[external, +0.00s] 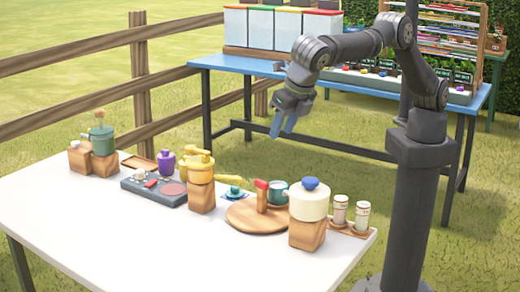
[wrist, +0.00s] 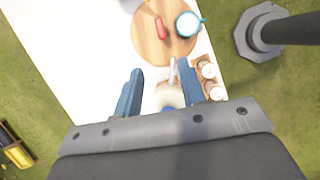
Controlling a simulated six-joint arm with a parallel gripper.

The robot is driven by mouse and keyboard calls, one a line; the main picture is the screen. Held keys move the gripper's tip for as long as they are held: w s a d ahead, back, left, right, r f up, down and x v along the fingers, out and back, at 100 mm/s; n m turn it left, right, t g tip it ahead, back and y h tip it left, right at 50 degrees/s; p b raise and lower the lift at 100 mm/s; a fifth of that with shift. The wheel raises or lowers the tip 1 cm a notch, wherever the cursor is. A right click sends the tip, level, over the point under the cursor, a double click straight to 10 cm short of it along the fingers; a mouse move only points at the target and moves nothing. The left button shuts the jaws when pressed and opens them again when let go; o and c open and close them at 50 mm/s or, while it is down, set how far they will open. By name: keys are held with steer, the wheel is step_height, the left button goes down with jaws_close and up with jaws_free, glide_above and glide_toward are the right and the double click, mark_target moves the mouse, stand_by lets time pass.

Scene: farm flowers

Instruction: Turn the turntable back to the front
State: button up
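The turntable is a round wooden disc (external: 240,217) on the white table; it also shows at the top of the wrist view (wrist: 150,44). A peg with a red top (external: 262,186) stands on it and appears as a red bar in the wrist view (wrist: 161,28). A teal mug (external: 279,192) stands at its back right, with pale contents in the wrist view (wrist: 187,23). My gripper (external: 283,128) hangs high above and behind the table, pointing down. In the wrist view its blue fingers (wrist: 157,72) are apart, with nothing held between them.
A cream pot with a blue lid (external: 309,203) stands on a wooden block right of the turntable, partly overlapping it in view. Two jars (external: 350,214) stand further right. The table front (external: 130,225) is clear.

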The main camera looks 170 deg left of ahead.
mark_target(262, 181)
steer(key=x, duration=1.7)
steer(key=shift+s+f, duration=0.1)
steer(key=shift+s, duration=0.05)
jaws_close()
